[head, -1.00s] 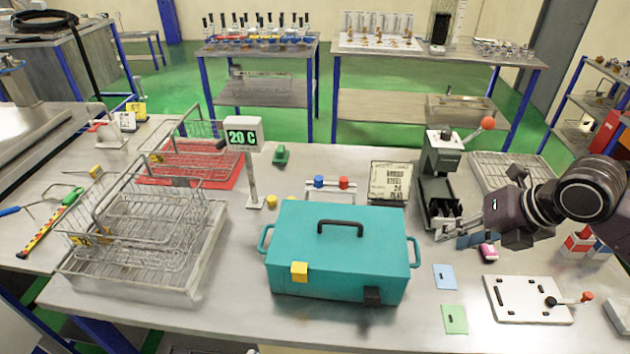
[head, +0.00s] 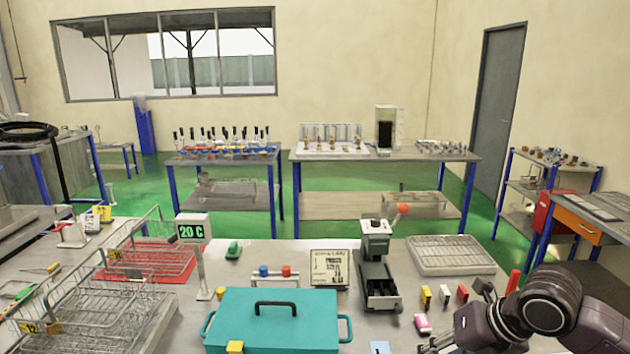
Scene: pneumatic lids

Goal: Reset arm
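My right arm comes in from the lower right, and its gripper (head: 437,346) is low near the bottom edge, to the right of the teal box. The fingers are partly cut off by the frame, so I cannot tell whether they are open. No held object shows. My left arm and gripper are not in view.
The closed teal box (head: 268,322) with a black handle stands front centre. Wire baskets (head: 95,300) are at left, by a 20 C display (head: 192,231). A press with a red knob (head: 376,270), small coloured blocks (head: 426,297) and a wire rack (head: 450,254) are at right.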

